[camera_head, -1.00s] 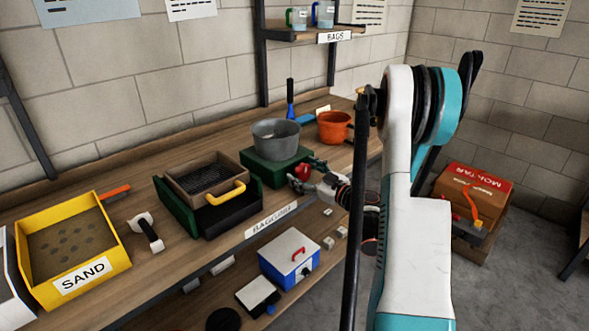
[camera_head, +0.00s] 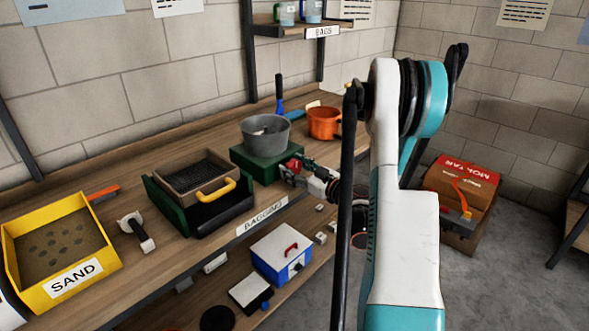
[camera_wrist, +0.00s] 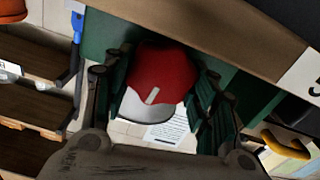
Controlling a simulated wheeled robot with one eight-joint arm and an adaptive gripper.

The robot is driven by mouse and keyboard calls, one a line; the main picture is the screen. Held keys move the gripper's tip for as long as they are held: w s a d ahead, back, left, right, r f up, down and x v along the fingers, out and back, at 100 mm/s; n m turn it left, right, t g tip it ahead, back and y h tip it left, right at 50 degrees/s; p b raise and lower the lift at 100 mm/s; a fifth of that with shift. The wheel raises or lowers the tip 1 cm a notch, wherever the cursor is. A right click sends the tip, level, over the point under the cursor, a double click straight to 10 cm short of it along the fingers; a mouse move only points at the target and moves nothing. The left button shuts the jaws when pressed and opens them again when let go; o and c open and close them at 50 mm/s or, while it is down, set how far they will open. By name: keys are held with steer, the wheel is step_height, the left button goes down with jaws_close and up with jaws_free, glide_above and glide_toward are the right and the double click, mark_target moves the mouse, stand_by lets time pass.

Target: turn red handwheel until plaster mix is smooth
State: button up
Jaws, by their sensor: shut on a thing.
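A grey pot (camera_head: 266,133) stands on a green box (camera_head: 262,163) on the bench. The red handwheel (camera_head: 292,164) is on the box's front right side. In the wrist view the handwheel (camera_wrist: 160,72) sits between both dark fingers, with a pale mark on its face. My gripper (camera_wrist: 162,78) is shut on the handwheel; it also shows in the head view (camera_head: 296,171), at the bench edge. The pot's inside is grey, and I cannot tell how smooth the mix is.
Left are a sieve tray with a yellow handle (camera_head: 217,190) and a yellow sand bin (camera_head: 62,245). A white-and-blue box (camera_head: 281,252) is on the lower shelf.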

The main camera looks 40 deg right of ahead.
steer(key=m, duration=0.4)
steer(key=shift+d, duration=0.15)
steer(key=shift+d+m, duration=0.1)
steer(key=shift+m, duration=1.8)
steer(key=o, duration=1.1)
steer(key=shift+c, duration=0.2)
